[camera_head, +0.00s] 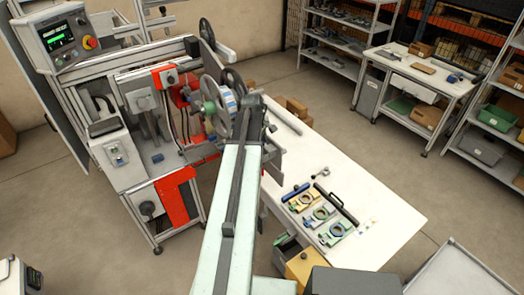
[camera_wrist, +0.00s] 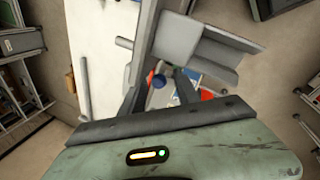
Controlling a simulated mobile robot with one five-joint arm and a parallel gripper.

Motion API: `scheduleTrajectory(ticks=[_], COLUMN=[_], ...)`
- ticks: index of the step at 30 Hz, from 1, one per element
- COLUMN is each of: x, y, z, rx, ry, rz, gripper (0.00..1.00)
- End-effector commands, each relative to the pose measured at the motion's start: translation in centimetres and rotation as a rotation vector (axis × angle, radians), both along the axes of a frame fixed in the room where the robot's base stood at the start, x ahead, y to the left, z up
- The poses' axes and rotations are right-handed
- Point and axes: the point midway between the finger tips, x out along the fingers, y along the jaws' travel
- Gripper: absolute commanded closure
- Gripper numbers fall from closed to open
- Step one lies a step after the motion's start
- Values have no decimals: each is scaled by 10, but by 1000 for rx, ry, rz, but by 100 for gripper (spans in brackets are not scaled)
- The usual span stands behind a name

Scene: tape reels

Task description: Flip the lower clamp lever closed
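The tape machine (camera_head: 140,110) stands at the left in the head view, with grey reels (camera_head: 218,108) on its right side. My arm reaches up from the bottom centre to beside the reels. Its dark end hides part of the machine there. In the wrist view my gripper (camera_wrist: 160,88) has two dark fingers standing apart, open. A small blue knob (camera_wrist: 157,80) shows between them, perhaps a lever's end; I cannot tell whether a finger touches it. A grey bracket-like part (camera_wrist: 205,45) lies just beyond. I cannot clearly make out the lower clamp lever in the head view.
A white table (camera_head: 375,235) right of my arm holds several clamp-like fixtures (camera_head: 315,212) and a black-handled bar (camera_head: 337,207). A yellow bin (camera_head: 303,268) stands at its near edge. A workbench (camera_head: 430,72) and shelves are at the back right. Floor between is open.

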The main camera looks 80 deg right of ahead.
Motion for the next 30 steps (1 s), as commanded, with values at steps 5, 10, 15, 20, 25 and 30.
scheduleTrajectory(ticks=[5, 10, 15, 20, 25, 30], x=[-1, -2, -2, -2, -2, -2], y=[-5, -5, -5, -5, -5, -5], z=[-19, -16, -16, -16, -16, -16], rx=[0, 0, 0, 0, 0, 0], ry=[0, 0, 0, 0, -1, -1], rz=[0, -1, -1, -1, -2, -2], gripper=[62, 62, 100, 100, 100, 100])
